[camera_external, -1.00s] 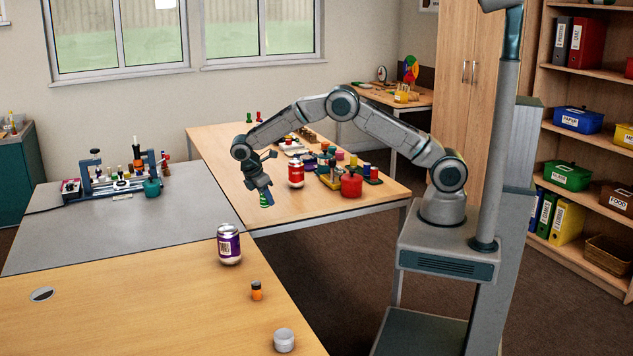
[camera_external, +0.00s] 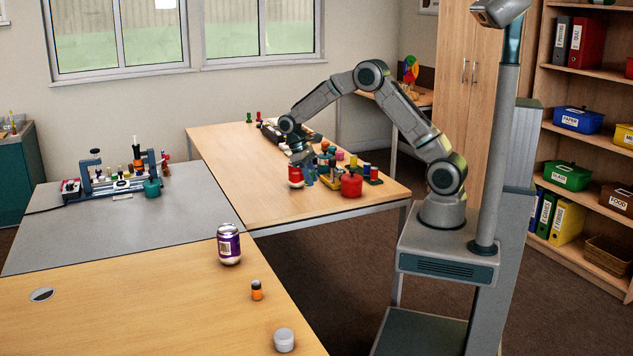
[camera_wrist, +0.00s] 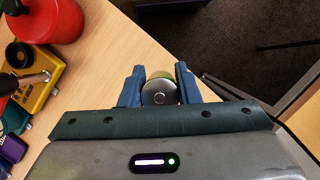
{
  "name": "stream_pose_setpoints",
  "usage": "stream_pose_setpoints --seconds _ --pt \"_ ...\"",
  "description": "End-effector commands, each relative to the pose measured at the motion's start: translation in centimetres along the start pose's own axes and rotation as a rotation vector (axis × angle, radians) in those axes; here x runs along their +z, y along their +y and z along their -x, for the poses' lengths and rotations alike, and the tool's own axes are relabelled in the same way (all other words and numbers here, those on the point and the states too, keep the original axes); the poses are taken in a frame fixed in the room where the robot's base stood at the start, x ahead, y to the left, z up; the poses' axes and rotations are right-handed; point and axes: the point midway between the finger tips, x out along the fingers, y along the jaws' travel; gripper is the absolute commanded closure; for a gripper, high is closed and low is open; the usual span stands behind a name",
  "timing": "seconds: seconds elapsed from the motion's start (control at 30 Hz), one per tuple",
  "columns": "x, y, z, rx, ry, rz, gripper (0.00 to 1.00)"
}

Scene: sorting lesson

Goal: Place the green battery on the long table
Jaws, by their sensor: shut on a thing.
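My gripper (camera_external: 309,181) is low among the items on the wooden table (camera_external: 225,148) at the back. In the wrist view its two blue fingers are shut on the green battery (camera_wrist: 160,91), seen end-on as a round silver cap with a thin yellow-green rim behind it. The bare wood of the table (camera_wrist: 115,50) shows near the fingers, by its edge. I cannot make out the battery in the external view, and I cannot tell whether it touches the table.
A red and white can (camera_external: 296,177) stands close left of my gripper. A grey table (camera_external: 120,230) holds a blue rack (camera_external: 120,186). A purple can (camera_external: 229,245) stands on the front wooden table (camera_external: 150,310).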

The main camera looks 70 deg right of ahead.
Motion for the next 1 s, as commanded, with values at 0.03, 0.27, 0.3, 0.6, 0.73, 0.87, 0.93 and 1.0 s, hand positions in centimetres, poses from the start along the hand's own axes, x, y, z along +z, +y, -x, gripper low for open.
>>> stream_pose_setpoints --seconds 0.03,0.27,0.3,0.6,0.73,0.87,0.93,1.0 --pt "0.5 0.0 1.4 0.001 0.005 0.0 0.96" --pt "2.4 -0.1 6.0 0.003 0.003 0.005 0.96" --pt "1.8 -0.8 5.8 0.02 -0.001 0.05 0.96" --pt "-1.7 -5.5 6.7 0.158 -0.001 0.38 0.96" --pt "-3.7 -9.2 7.3 0.254 0.0 0.613 0.96" --pt "-5.9 -14.1 8.0 0.376 0.001 0.903 0.96" --pt "-6.8 -16.9 8.3 0.443 0.001 1.065 0.96" --pt "-7.6 -19.8 8.6 0.509 0.002 1.224 0.96"
